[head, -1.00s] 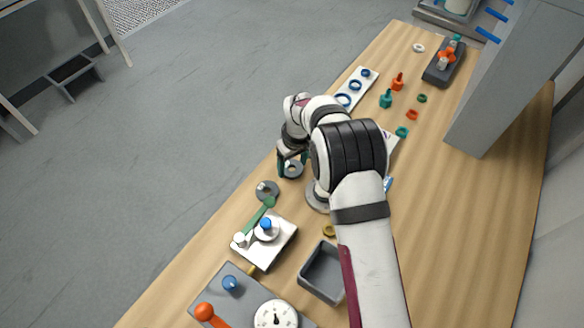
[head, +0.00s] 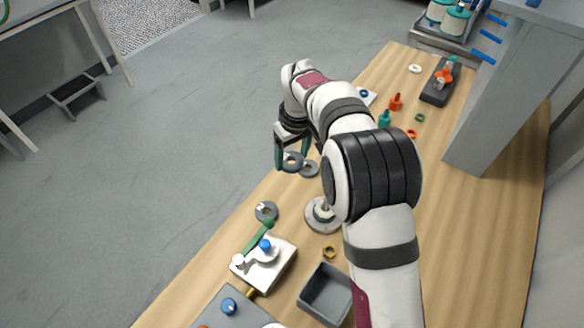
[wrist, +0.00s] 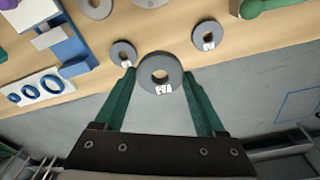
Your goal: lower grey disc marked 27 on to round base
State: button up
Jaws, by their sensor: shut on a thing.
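My gripper (head: 291,160) is shut on a grey disc (head: 297,166) with a central hole, held above the table's left edge. In the wrist view the held disc (wrist: 147,73) sits between my green fingers (wrist: 160,75); its white label is too blurred to read surely. The round base (head: 313,221), a grey plate with a short upright post, stands on the table, nearer the viewer and to the right, apart from the disc. It is partly cut off at the top of the wrist view (wrist: 150,2).
Other grey discs lie on the table, one beside the held disc (head: 311,174) and one near the green lever (head: 266,218). A white block with a blue knob (head: 264,266) and a grey open bin (head: 305,300) stand nearer. A grey column (head: 490,110) rises at right.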

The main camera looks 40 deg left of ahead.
jog(key=d+r, duration=0.1)
jog(key=d, duration=0.2)
jog(key=s+d, duration=0.1)
jog(key=d, duration=0.3)
jog(key=d+r, duration=0.1)
jog(key=d, duration=0.3)
jog(key=shift+s+r, duration=0.3)
jog(key=shift+s, duration=0.05)
jog(key=shift+d+f, duration=0.1)
jog(key=shift+f, duration=4.15)
jog(key=o, duration=1.3)
jog(key=shift+r, duration=0.15)
jog(key=r, duration=0.5)
jog(key=d+r, duration=0.1)
jog(key=r, duration=0.9)
jog(key=shift+s+d+r, duration=0.2)
jog(key=shift+s+d, duration=0.15)
jog(key=shift+d, duration=0.05)
